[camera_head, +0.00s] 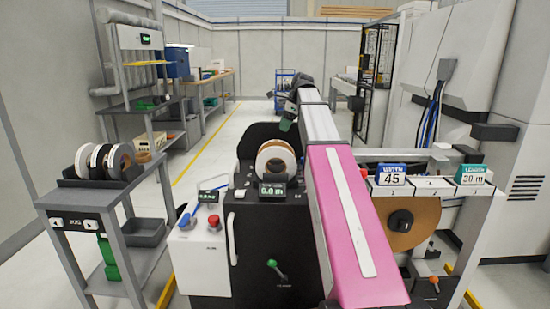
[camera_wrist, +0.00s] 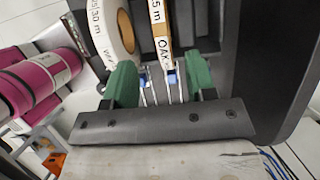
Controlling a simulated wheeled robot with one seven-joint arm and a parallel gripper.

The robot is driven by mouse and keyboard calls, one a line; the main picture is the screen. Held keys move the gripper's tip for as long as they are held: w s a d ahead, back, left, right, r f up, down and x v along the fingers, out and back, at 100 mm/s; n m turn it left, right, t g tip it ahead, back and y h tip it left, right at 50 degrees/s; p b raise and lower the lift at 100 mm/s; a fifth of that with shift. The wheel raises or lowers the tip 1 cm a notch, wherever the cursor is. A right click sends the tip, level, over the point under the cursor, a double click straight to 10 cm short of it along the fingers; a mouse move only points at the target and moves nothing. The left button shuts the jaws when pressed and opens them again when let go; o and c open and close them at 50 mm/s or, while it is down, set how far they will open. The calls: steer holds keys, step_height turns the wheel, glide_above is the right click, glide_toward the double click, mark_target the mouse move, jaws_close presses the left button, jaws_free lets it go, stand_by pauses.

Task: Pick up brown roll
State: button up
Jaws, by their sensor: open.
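In the wrist view, a roll with a white label reading OAK (camera_wrist: 160,28) and brown edges stands upright ahead of my gripper (camera_wrist: 160,80), roughly in line with the gap between its fingers. A wider roll with a white labelled rim and tan side (camera_wrist: 107,30) stands to its left. My gripper's two green fingers are apart with nothing held between them. In the head view, a white-rimmed roll with a tan ring (camera_head: 276,160) sits on the black machine, and my gripper (camera_head: 287,123) shows above it, partly hidden by my arm.
A rack (camera_head: 70,184) at left holds several rolls. A large brown disc (camera_head: 402,219) hangs at right below signs reading 45 (camera_head: 391,179) and 30 m (camera_head: 473,176). A dark wall (camera_wrist: 270,60) stands right of the rolls in the wrist view.

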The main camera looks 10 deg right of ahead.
mark_target(276, 141)
steer(key=x, duration=1)
steer(key=shift+w+a, duration=0.1)
steer(key=shift+a, duration=0.1)
jaws_close()
